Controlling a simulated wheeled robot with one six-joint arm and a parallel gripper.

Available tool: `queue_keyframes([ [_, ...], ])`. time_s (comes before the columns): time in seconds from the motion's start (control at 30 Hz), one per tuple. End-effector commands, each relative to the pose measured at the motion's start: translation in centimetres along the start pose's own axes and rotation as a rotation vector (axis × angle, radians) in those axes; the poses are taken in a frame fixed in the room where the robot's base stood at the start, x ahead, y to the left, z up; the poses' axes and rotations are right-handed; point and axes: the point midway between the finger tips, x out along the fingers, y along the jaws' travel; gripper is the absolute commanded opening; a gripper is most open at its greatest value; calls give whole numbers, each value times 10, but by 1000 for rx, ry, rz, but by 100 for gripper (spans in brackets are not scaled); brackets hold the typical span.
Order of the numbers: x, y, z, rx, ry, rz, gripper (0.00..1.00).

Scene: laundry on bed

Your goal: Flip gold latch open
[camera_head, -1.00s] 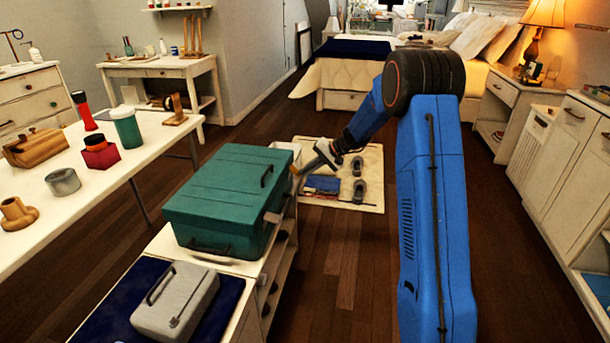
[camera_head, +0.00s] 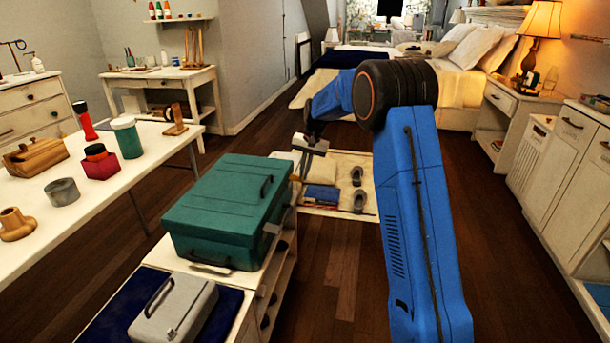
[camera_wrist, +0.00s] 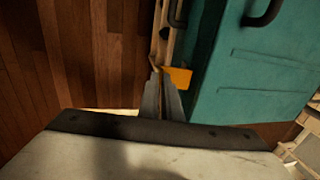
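The teal box (camera_head: 222,205) sits closed on a white shelf unit, and its side and lid also show in the wrist view (camera_wrist: 255,75). The gold latch (camera_wrist: 180,76) sticks out from the box's edge in the wrist view. A small tan piece near my fingers in the head view (camera_head: 295,178) may be this latch. My gripper (camera_wrist: 160,76) has its two fingers close together, apparently shut and empty. Its tips are just left of the gold latch in the wrist view; I cannot tell whether they touch it. My gripper also shows beside the box's far right end (camera_head: 302,165).
A grey case (camera_head: 175,312) lies in front on dark blue cloth. A table (camera_head: 130,178) with jars stands left. A mat (camera_head: 340,208) with slippers lies beyond. Wooden floor (camera_head: 345,270) is clear right of the shelf.

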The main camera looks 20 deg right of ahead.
Motion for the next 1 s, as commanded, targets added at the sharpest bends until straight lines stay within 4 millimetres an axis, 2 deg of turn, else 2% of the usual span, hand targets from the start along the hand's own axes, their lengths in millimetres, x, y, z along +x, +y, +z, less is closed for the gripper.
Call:
queue_keyframes([
  [0.57,0,-1,1,0,-5,34,0],
  [0.67,0,-1,1,0,-5,34,23],
  [1.0,-3,-1,1,0,-3,33,23],
])
